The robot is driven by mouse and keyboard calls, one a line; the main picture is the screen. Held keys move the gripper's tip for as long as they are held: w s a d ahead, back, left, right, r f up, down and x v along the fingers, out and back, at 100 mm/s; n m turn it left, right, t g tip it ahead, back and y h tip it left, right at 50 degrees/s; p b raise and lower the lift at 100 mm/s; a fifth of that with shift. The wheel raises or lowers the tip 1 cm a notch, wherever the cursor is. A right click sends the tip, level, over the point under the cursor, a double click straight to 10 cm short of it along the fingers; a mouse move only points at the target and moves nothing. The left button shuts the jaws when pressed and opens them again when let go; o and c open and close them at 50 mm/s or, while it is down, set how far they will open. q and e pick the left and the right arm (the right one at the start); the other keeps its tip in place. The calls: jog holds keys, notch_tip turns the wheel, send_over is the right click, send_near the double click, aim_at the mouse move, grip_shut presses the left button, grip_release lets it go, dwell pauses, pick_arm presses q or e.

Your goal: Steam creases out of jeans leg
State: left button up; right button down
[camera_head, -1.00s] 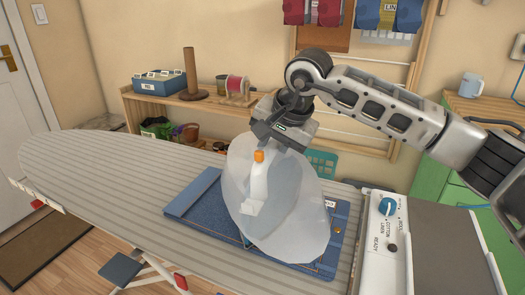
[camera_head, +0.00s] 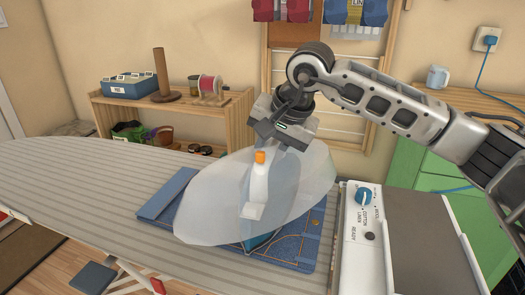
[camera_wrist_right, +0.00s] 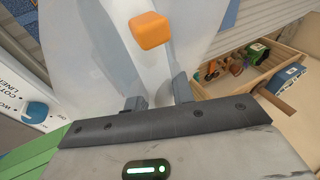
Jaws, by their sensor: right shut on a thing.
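A white iron with an orange button (camera_head: 260,157) is held upright over the blue jeans leg (camera_head: 303,250) on the ironing board (camera_head: 90,185). Its lower part is hard to make out behind whitish, see-through steam (camera_head: 205,205). My right gripper (camera_head: 277,140) is shut on the iron's upper part, above the denim. In the right wrist view the gripper's fingers (camera_wrist_right: 158,95) sit against the white body, below the orange button (camera_wrist_right: 150,30). Whether the iron's base touches the cloth is unclear. Steam hides creases in the middle of the denim. My left gripper is in neither view.
A white control unit (camera_head: 358,232) with a blue dial stands at the board's right end, beside a grey plate (camera_head: 420,235). A wooden shelf (camera_head: 235,120) with a blue box (camera_head: 128,86) stands behind. The board's left part is clear.

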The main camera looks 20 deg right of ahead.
jog(key=shift+s+d+b, duration=1.5)
jog(key=shift+s+d, duration=0.25)
jog(key=shift+s, duration=1.7)
jog(key=shift+w+a+r+p, duration=0.1)
jog(key=shift+w+a+p, duration=0.05)
jog(key=shift+w+a, duration=0.75)
jog(key=shift+w+a+f+p, duration=0.1)
jog(key=shift+w+a+p, duration=0.1)
jog(key=shift+w+a, duration=0.7)
jog(key=shift+w+a+r+p, duration=0.15)
jog(key=shift+w+a, duration=0.35)
jog(key=shift+a, duration=0.7)
jog(key=shift+w+a+f, duration=0.2)
jog(key=shift+w+a, duration=0.7)
jog(key=shift+a, duration=0.3)
jog(key=w+a+p, duration=0.2)
jog(key=w+a, duration=0.2)
jog(key=a, duration=0.1)
jog(key=shift+w+a+r, duration=0.2)
jog(key=shift+a, duration=0.2)
jog(key=shift+w+a+p, duration=0.35)
jog(key=shift+w+a, duration=0.15)
jog(key=shift+a, duration=0.2)
jog(key=shift+w+a+p, duration=0.3)
jog(key=shift+w+a, duration=0.15)
jog(key=shift+a, duration=0.2)
